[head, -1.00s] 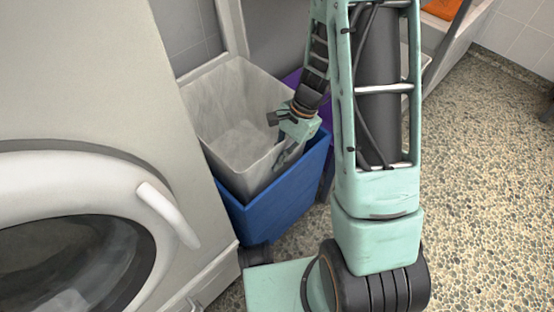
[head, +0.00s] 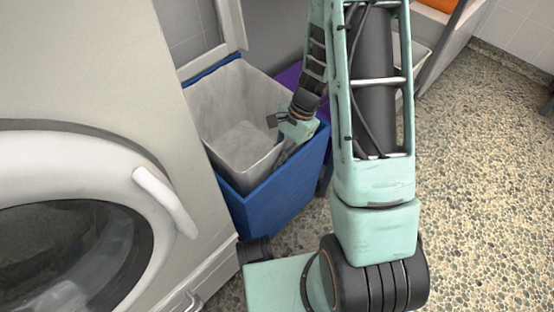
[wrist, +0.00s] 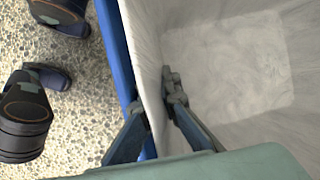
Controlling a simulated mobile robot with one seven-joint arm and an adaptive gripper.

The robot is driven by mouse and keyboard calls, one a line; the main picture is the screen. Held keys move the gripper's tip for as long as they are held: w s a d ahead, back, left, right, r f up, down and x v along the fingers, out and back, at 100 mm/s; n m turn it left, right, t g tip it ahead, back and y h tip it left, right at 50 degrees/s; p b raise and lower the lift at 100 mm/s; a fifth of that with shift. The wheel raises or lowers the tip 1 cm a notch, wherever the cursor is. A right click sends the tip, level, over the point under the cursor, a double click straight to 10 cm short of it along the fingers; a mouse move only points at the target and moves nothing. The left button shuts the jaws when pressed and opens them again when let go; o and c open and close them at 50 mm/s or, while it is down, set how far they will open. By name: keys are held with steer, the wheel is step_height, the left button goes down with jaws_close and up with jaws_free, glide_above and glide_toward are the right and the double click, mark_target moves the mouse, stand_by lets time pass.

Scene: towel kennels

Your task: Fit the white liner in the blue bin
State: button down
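The blue bin (head: 285,195) stands on the floor beside the washing machine. The white liner (head: 232,105) is inside it, open side up. At the front, a strip of the liner's outer wall shows above the bin's rim. My gripper (head: 284,150) is at the liner's right side. In the wrist view, my gripper (wrist: 154,102) is shut on the liner's wall, one finger inside the liner (wrist: 225,60) and one on the outer side, by the blue bin's wall (wrist: 117,50). The liner's underside is hidden.
The washing machine (head: 90,90) with its round door and protruding handle (head: 163,203) stands close on the left. A purple object (head: 290,76) is behind the bin. An orange item (head: 438,4) lies at the top right. Pebbled floor (head: 480,180) is open on the right.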

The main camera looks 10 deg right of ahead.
steer(key=shift+f, duration=0.15)
steer(key=shift+f, duration=0.7)
steer(key=c, duration=2.7)
jaws_free()
